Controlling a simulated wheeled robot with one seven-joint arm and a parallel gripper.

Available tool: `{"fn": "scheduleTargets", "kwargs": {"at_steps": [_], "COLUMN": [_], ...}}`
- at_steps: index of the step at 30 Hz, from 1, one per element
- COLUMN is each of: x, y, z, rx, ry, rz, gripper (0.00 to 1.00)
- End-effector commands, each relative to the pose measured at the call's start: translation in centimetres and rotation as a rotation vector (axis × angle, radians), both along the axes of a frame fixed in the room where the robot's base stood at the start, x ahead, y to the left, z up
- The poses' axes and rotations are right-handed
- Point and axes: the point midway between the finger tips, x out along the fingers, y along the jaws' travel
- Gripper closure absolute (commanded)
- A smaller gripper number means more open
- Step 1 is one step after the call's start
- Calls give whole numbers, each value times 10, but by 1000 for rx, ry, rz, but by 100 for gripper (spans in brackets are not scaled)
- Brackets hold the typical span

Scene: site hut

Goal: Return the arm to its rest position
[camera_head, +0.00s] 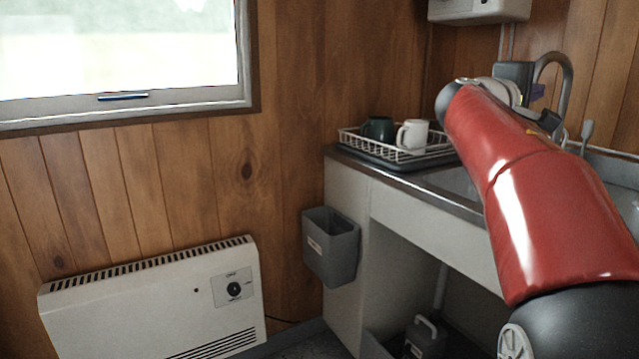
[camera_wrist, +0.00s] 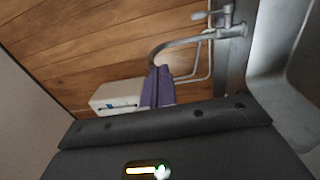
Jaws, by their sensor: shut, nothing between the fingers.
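My red arm (camera_head: 540,190) reaches from the lower right over the sink counter. My gripper (camera_head: 537,92) is at the arm's far end, partly hidden by the wrist, close to the tap in the picture. In the wrist view my gripper (camera_wrist: 158,72) shows two purple fingers pressed together with nothing between them.
The tap (camera_head: 567,75) rises behind the gripper; it also shows in the wrist view (camera_wrist: 180,42). A dish rack (camera_head: 425,158) with a dark green mug (camera_head: 378,128) and a white mug (camera_head: 411,136) stands left of the sink. A grey bin (camera_head: 331,247) hangs beside the counter, near a heater (camera_head: 150,300).

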Motion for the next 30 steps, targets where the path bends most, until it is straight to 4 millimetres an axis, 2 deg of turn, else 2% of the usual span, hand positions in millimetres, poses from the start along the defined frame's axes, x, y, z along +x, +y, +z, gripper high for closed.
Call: {"fn": "scheduleTargets", "kwargs": {"at_steps": [8,11,17,20,23,27,30], "x": [-24,-37,-71,-96,-131,-188,-226], "y": [-1,2,21,39,68,119,154], "z": [-47,-72,-135,-176,-229,-306,-355], "rx": [187,283,522,673,864,1143,1317], "ry": [3,5,12,20,32,53,68], "rz": [31,47,82,98,112,111,93], "gripper": [100,100,100,100,100,100,100]}}
